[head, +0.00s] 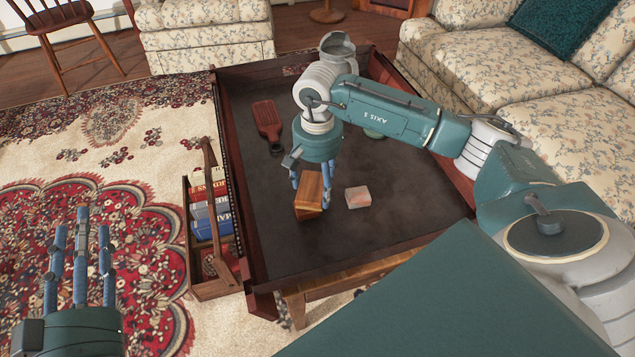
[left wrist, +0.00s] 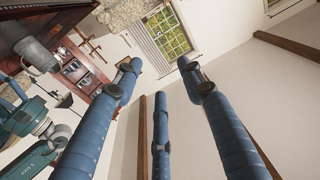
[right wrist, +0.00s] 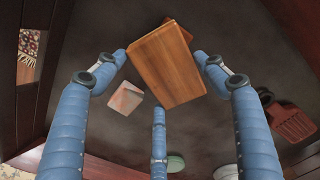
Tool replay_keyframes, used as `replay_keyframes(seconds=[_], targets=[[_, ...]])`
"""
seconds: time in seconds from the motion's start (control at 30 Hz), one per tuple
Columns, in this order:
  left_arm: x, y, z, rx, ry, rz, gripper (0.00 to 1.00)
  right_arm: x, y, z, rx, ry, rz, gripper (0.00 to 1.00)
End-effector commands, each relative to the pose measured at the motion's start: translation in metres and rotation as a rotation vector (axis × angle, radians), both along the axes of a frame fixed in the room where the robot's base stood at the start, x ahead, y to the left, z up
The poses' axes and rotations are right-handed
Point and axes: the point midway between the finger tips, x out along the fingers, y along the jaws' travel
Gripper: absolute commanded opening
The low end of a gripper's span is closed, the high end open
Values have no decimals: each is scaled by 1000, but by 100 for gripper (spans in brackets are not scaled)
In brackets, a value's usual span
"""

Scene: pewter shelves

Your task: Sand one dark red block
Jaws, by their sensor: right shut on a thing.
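My right gripper (head: 312,187) is shut on an orange-brown wooden block (head: 307,198), low over the dark tabletop. The block looks tilted, and I cannot tell whether it touches the table. In the right wrist view this wooden block (right wrist: 168,65) spans the fingertips, with a darker reddish edge behind it. A pale pinkish block (head: 358,197) lies on the table just right of it; it also shows in the right wrist view (right wrist: 125,98). I see no clearly dark red block. My left gripper (head: 80,250) is open and empty, left of the table over the rug.
The table (head: 290,247) has a raised rim. A dark red slotted paddle (head: 267,120) lies at its left, a green round thing (head: 374,133) and a grey pitcher (head: 338,46) farther back. A wooden book carrier (head: 215,290) stands left of the table. Sofas stand behind and right.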

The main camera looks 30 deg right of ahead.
Motion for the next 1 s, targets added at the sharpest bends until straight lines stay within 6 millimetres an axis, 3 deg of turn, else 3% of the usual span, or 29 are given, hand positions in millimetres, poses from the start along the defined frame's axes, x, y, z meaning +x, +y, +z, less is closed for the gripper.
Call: replay_keyframes(seconds=[1.0], targets=[[-16,16,-88,97,383,24,40,-2,1,24,-1,-1,-9,50]])
